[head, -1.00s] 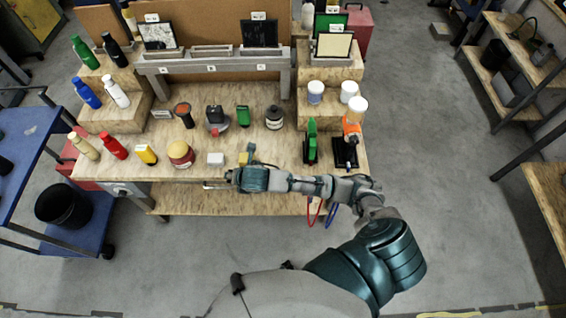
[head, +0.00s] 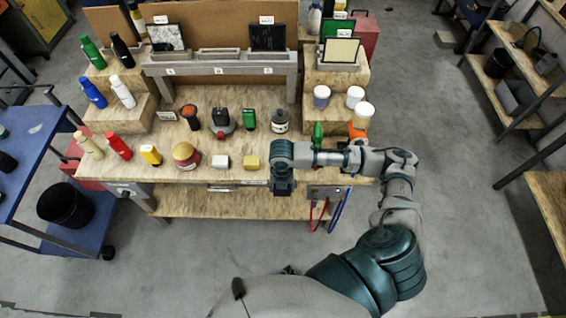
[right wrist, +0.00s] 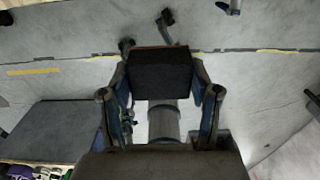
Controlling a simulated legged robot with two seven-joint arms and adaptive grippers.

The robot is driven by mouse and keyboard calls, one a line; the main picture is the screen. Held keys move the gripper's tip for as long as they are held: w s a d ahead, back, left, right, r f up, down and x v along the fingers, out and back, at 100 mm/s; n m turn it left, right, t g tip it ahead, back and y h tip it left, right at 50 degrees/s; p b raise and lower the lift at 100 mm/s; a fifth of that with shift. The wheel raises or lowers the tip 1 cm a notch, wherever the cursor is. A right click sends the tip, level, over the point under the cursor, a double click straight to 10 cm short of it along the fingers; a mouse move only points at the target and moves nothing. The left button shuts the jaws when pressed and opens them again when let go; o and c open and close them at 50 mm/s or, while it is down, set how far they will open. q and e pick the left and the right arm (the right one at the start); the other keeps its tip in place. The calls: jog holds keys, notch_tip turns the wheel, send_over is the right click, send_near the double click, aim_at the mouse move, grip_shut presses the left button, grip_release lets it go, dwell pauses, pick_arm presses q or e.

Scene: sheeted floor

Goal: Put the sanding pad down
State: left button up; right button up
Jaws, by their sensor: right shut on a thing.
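My right gripper (head: 283,188) is in front of the workbench's front edge, right of the middle, with its fingers toward me. In the right wrist view my right gripper (right wrist: 160,95) is shut on the sanding pad (right wrist: 160,77), a dark block with a reddish-brown edge, gripped by its two sides. The pad cannot be made out in the head view. My left gripper is not in view.
Several bottles (head: 119,145) stand at the left of the bench. A black and red tool (head: 222,123), a green item (head: 249,119) and a dark jar (head: 279,121) stand mid-bench. White-lidded jars (head: 355,98) stand on the right step. Red and blue hoses (head: 338,210) hang at the front.

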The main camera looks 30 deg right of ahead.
jog(key=w+d, duration=0.1)
jog(key=w, duration=0.1)
jog(key=w+d, duration=0.1)
jog(key=w, duration=0.1)
jog(key=w+d, duration=0.1)
jog(key=w, duration=0.1)
jog(key=shift+w+d+f, duration=0.3)
jog(key=shift+w+d, duration=0.1)
jog(key=w+d, duration=0.3)
jog(key=shift+w+d+f, duration=0.15)
jog(key=shift+w+f, duration=0.15)
jog(key=shift+f, duration=0.05)
jog(key=f+p, duration=0.2)
jog(key=shift+w+f, duration=0.3)
jog(key=shift+f, duration=0.05)
jog(key=shift+a+f, duration=0.15)
jog(key=shift+a, duration=0.05)
jog(key=o, duration=1.2)
jog(key=shift+d+f, duration=0.1)
jog(key=shift+f, duration=0.1)
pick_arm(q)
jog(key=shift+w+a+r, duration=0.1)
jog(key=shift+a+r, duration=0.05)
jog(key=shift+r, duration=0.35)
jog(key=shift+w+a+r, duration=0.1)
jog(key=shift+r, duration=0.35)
pick_arm(e)
jog(key=shift+d, duration=0.15)
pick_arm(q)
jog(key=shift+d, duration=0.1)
